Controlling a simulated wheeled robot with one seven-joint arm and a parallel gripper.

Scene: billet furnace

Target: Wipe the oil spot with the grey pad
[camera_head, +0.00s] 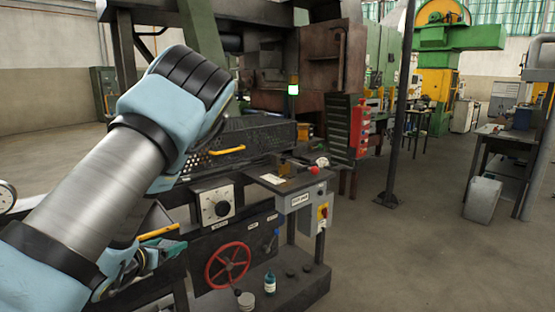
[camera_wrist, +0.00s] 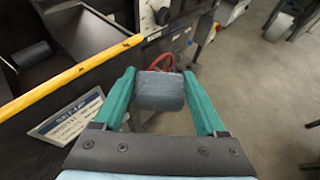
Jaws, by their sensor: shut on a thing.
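My gripper (camera_wrist: 160,85) has teal fingers and is shut on the grey pad (camera_wrist: 158,92), a rounded grey block between the fingertips in the wrist view. The pad is held up in the air, in front of the machine. In the head view my gripper's teal part (camera_head: 165,250) shows low at the left, partly behind my arm, and the pad cannot be made out there. I cannot pick out the oil spot in either view.
A yellow bar (camera_wrist: 70,75) crosses beside my left finger, near a white label plate (camera_wrist: 68,118). A red handwheel (camera_head: 228,265), a dial box (camera_head: 214,204), a grey control box (camera_head: 300,190) and a small bottle (camera_head: 270,284) are on the machine's front.

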